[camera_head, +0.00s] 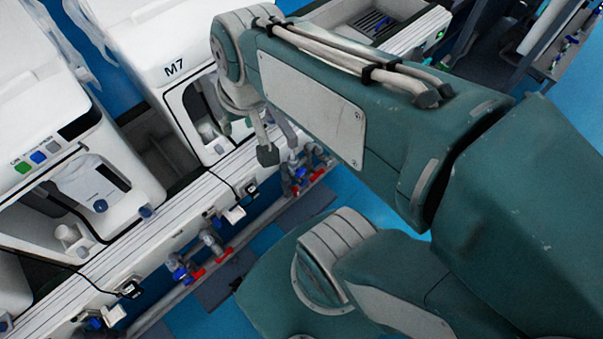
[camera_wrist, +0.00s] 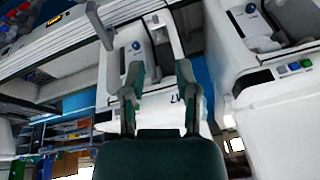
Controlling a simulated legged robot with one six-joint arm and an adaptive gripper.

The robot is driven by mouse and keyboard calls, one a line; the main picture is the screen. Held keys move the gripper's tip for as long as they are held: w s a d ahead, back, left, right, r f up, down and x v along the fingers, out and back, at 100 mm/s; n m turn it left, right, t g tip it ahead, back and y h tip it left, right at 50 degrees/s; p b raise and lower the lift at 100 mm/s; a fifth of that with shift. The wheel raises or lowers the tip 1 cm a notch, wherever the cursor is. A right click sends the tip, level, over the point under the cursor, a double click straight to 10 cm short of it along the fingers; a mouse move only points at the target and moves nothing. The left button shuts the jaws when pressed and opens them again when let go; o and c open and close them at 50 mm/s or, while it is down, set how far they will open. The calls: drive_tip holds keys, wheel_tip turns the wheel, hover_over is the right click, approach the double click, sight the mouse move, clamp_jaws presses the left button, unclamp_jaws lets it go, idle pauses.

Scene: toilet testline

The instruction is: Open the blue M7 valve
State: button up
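The white M7 unit (camera_head: 174,68) stands at the top centre of the head view. It also shows upside down in the wrist view (camera_wrist: 118,75), behind my fingers. Below its front ledge, a pipe cluster carries a blue valve (camera_head: 289,187) with red handles close by. My gripper (camera_head: 284,150) is just above and left of this cluster, in front of the M7 unit. Its fingers are spread in the wrist view (camera_wrist: 132,28), with nothing between them. I cannot tell how far the valve is turned. The wrist view does not clearly show the valve.
Another white unit (camera_head: 75,190) with coloured buttons stands at the left. A second cluster of blue and red valves (camera_head: 188,270) is on the pipe at lower left. A white ledge (camera_head: 160,230) runs along the units' front. Blue floor (camera_head: 345,185) shows to the right of the pipe.

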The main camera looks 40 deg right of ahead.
drive_tip(key=w+d+f+m+g+y, duration=0.3)
drive_tip(key=w+f+m, duration=0.2)
drive_tip(key=f+m, duration=0.2)
drive_tip(key=m+t+y, duration=0.7)
drive_tip(key=m+t, duration=0.6)
drive_tip(key=m, duration=1.7)
hover_over(301, 174)
drive_tip(key=v, duration=0.3)
wheel_tip(301, 174, down, 34)
drive_tip(key=s+a+f+m+t+h, duration=0.1)
drive_tip(key=s+f+m+t+h, duration=0.1)
drive_tip(key=s+f+m+h, duration=0.4)
drive_tip(key=s+f+m+t+h, duration=0.2)
drive_tip(key=f+m+h, duration=0.2)
drive_tip(key=f+m, duration=0.45)
drive_tip(key=shift+n, duration=0.25)
drive_tip(key=shift+w+a+f, duration=0.1)
drive_tip(key=shift+w+f, duration=0.05)
drive_tip(key=shift+w, duration=2.6)
drive_tip(key=shift+w+a+f, duration=0.1)
drive_tip(key=shift+w, duration=2.7)
clamp_jaws()
